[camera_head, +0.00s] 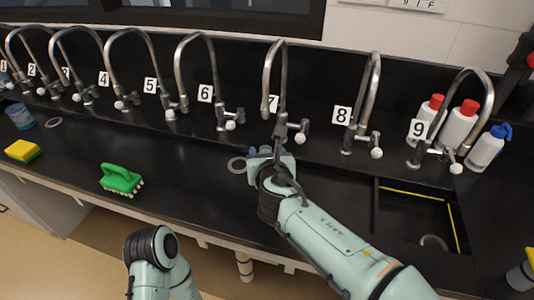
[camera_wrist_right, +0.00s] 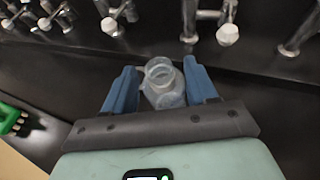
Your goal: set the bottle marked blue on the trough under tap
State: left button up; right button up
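In the right wrist view a clear, open-mouthed bottle (camera_wrist_right: 163,92) stands between the blue fingers of my right gripper (camera_wrist_right: 162,88). In the head view my right gripper (camera_head: 266,152) is at the counter just below tap 7 (camera_head: 282,90), and the arm largely hides the bottle. I cannot tell whether the bottle's base touches the surface. The black trough surface (camera_head: 190,138) runs under the row of taps. My left gripper is out of view.
A green brush (camera_head: 121,179) and a yellow sponge (camera_head: 22,150) lie on the left. A sink (camera_head: 405,215) is on the right.

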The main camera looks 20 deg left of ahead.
jog(key=shift+r, duration=0.2)
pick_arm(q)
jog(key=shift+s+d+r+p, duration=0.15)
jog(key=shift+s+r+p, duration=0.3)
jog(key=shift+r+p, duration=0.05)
pick_arm(e)
jog(key=v, duration=1.2)
